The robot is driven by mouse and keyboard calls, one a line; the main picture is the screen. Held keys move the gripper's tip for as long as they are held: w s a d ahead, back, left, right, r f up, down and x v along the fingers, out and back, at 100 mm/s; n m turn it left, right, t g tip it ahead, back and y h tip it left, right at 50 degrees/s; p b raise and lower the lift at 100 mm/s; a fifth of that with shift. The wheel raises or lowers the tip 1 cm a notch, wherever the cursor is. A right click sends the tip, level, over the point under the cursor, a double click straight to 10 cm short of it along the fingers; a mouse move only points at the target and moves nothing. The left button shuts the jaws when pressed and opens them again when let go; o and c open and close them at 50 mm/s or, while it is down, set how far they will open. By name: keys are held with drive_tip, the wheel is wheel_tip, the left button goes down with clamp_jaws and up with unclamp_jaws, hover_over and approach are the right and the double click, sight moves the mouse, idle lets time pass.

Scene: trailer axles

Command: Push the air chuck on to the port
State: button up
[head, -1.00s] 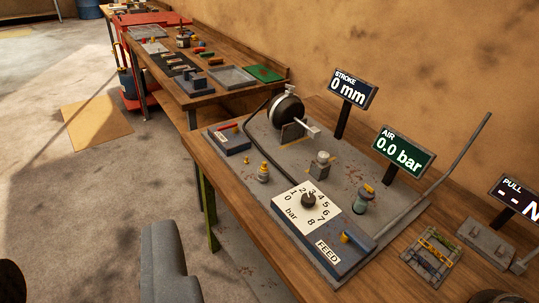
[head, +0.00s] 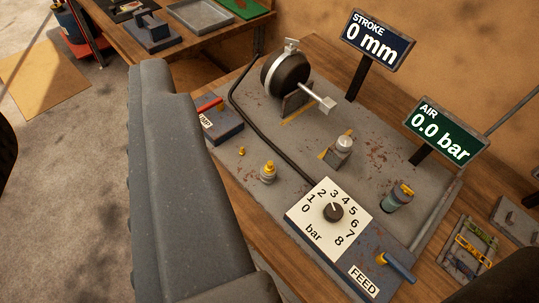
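My gripper is not in view; only a long grey link of my arm shows at the left. The black round chamber (head: 284,73) stands on the grey bench plate, with a pale rod and block (head: 316,97) sticking out to the right. On the plate stand a small yellow-topped fitting (head: 268,173), a silver-topped fitting (head: 342,149) and a yellow-topped grey-green fitting (head: 399,195). I cannot tell which piece is the air chuck or which is the port.
The white bar dial (head: 319,216) has a dark knob. The FEED box (head: 361,285) has a blue lever (head: 400,267). A red lever (head: 208,105) sits at the left. The STROKE sign (head: 378,40) reads 0 mm; the AIR sign (head: 447,131) reads 0.0 bar.

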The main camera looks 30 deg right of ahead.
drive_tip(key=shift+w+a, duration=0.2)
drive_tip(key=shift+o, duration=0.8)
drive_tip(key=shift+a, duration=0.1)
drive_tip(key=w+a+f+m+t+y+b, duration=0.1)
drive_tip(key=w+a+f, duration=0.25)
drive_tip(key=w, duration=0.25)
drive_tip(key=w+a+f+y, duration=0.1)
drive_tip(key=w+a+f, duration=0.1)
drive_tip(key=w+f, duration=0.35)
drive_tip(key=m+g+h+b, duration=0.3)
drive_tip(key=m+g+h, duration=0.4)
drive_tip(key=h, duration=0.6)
approach(268, 169)
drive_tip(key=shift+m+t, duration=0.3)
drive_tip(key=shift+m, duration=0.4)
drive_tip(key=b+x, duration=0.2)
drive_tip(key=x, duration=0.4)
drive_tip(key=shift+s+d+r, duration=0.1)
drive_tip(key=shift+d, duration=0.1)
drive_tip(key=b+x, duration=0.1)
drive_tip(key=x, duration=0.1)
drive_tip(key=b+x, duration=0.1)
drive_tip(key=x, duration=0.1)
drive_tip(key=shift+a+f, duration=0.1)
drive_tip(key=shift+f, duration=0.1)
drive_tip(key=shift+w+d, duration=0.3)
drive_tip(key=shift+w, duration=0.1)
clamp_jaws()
